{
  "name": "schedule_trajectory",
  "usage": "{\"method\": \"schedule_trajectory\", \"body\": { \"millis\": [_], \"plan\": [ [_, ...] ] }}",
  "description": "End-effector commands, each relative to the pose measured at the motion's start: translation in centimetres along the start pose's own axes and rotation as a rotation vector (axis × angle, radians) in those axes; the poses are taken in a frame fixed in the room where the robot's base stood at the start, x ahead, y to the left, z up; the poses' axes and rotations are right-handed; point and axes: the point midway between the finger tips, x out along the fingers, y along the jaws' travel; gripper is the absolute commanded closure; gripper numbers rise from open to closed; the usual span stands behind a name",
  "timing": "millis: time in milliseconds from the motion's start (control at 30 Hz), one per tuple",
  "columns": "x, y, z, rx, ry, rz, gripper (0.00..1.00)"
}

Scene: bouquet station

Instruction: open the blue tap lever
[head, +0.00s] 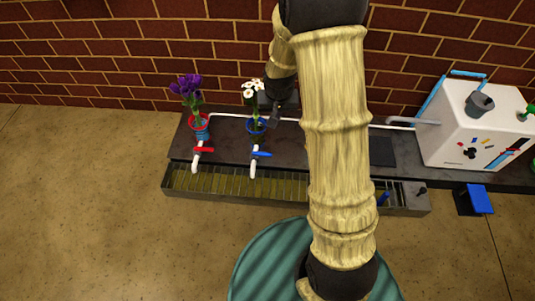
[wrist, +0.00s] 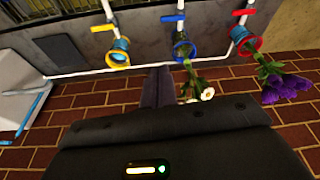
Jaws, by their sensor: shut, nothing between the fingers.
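The blue tap lever (head: 262,154) sits crosswise on a white spout over the trough, and it also shows at the top of the wrist view (wrist: 172,18). My gripper (head: 274,119) is beside the blue-ringed holder with white flowers, behind the lever and apart from it. In the wrist view my gripper's dark fingers (wrist: 158,70) are together and empty, below and left of the blue lever. The blue ring (wrist: 183,49) lies between the fingers and the lever in that view.
A red lever (head: 204,149) is left of the blue one, with purple flowers (head: 187,88) behind it. A yellow lever (wrist: 102,28) shows in the wrist view; my arm hides that area in the head view. A white box (head: 470,125) stands at right. The brick wall (head: 140,50) is close behind.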

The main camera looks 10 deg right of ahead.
Motion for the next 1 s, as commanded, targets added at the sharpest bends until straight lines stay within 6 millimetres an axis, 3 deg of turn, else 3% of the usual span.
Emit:
{"method": "schedule_trajectory", "body": {
  "millis": [33, 300, 400, 500, 633, 1000],
  "plan": [
    [3.7, -0.2, -0.5, 0.012, -0.001, 0.007, 1.00],
    [17.7, -1.4, -3.6, 0.083, 0.031, 0.030, 1.00],
    [22.4, -1.8, -4.0, 0.102, 0.043, 0.035, 1.00],
    [25.5, -2.1, -4.2, 0.115, 0.052, 0.037, 1.00],
    [27.2, -2.3, -4.4, 0.122, 0.059, 0.038, 1.00],
    [27.3, -2.3, -4.4, 0.123, 0.059, 0.038, 1.00]
  ]
}}
